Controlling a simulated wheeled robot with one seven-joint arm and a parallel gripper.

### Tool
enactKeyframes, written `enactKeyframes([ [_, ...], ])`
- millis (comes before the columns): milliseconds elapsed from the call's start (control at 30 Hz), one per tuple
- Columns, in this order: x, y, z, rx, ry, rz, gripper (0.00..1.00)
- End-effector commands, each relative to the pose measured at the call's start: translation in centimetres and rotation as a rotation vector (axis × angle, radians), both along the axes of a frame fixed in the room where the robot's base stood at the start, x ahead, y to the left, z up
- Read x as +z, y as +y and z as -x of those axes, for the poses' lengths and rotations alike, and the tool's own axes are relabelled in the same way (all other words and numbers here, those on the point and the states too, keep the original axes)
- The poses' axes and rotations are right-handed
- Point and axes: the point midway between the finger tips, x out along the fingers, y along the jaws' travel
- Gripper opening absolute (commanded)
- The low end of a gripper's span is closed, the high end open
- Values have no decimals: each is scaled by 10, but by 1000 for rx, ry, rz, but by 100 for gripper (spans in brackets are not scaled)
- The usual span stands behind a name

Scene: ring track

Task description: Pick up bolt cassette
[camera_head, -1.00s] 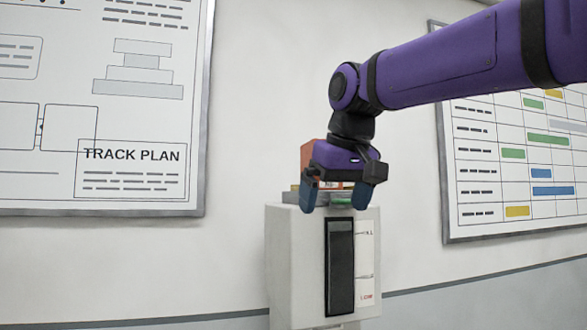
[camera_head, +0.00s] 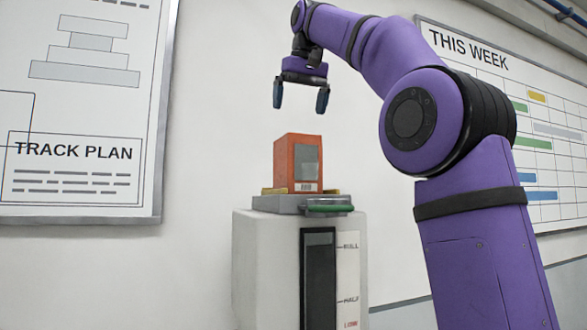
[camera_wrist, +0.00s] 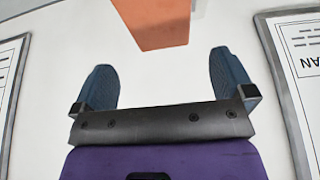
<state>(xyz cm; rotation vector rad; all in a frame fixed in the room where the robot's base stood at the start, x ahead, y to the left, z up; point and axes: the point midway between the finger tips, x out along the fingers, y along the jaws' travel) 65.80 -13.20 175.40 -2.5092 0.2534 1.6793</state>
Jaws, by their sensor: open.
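An orange box with a grey face and a barcode label, which looks like the bolt cassette (camera_head: 306,165), stands upright on a grey plate (camera_head: 280,204) on top of a pale cabinet (camera_head: 263,265). My gripper (camera_head: 301,98) is above the box, pointing down, with clear space between its fingertips and the box top. It is open and empty. In the wrist view, the orange box (camera_wrist: 155,22) shows at the top edge, partly cut off, beyond the two blue fingers of my gripper (camera_wrist: 165,80).
A green handle (camera_head: 328,207) sits at the plate's front, with small yellowish pieces beside the box. The cabinet has a dark gauge strip (camera_head: 319,280). Wall boards hang at left (camera_head: 80,185) and right (camera_head: 545,150). The air around the box is free.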

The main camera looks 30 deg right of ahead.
Motion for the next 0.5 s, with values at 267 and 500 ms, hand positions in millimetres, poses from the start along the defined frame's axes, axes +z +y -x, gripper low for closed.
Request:
enactKeyframes([
  [267, -28, -2, -10, 0, 1, 0, 100],
  [500, -47, -3, -18, 1, 0, 0, 100],
])
